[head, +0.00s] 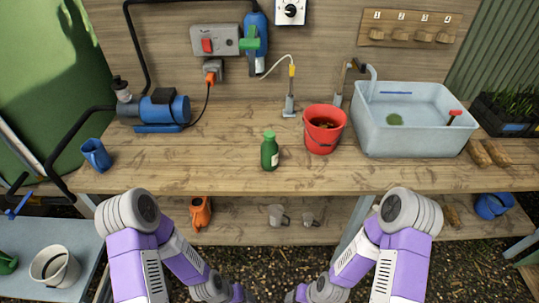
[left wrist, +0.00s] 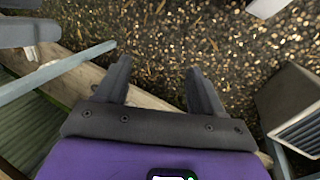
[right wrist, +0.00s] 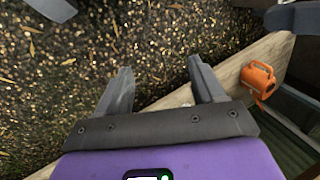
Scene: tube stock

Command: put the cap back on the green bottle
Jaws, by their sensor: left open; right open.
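The green bottle (head: 269,155) stands upright on the wooden bench, left of the red bucket, with a pale label on its side. Its top is green; I cannot tell whether that is a cap or the bare neck. I make out no separate loose cap. My left gripper (left wrist: 155,68) is open and empty, pointing at the gravelly ground. My right gripper (right wrist: 160,64) is also open and empty over the ground. In the head view both hands are low at the bottom edge, in front of the bench and well away from the bottle.
A pale water basin (head: 411,135) stands at the right. A blue mug (head: 96,155) and a blue pump (head: 165,111) are at the left. The bench front (head: 225,180) is mostly clear. An orange can (head: 200,213) is on the lower shelf.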

